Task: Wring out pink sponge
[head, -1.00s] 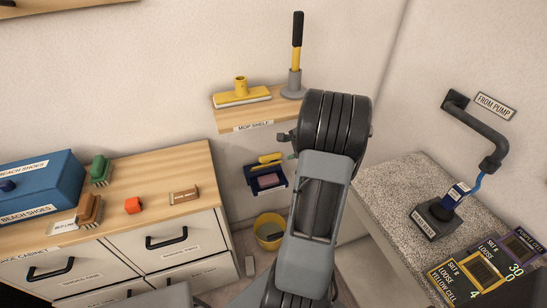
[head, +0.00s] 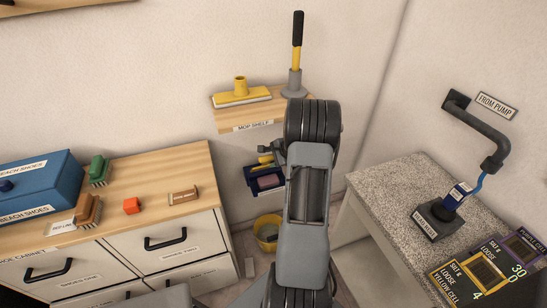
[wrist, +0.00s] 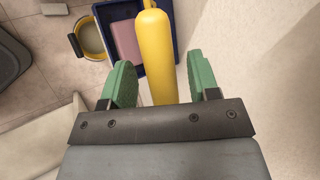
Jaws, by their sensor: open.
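The pink sponge (head: 269,182) lies in a blue tray (head: 253,185) on the wall below the mop shelf. In the wrist view, part of the sponge (wrist: 125,38) shows in the tray (wrist: 178,42), left of a thick yellow handle (wrist: 156,55). The handle crosses over the tray and runs between the green fingers of my gripper (wrist: 163,82). The fingers are open, with a gap on each side of the handle. In the head view, the yellow handle (head: 264,160) is partly covered by my gripper, and my arm hides most of the gripper.
A yellow bucket (head: 259,233) stands on the floor below the tray. Above is the mop shelf (head: 225,117) with a yellow mop head (head: 241,95). A wooden-topped cabinet (head: 150,175) is at left, a speckled counter (head: 385,182) at right.

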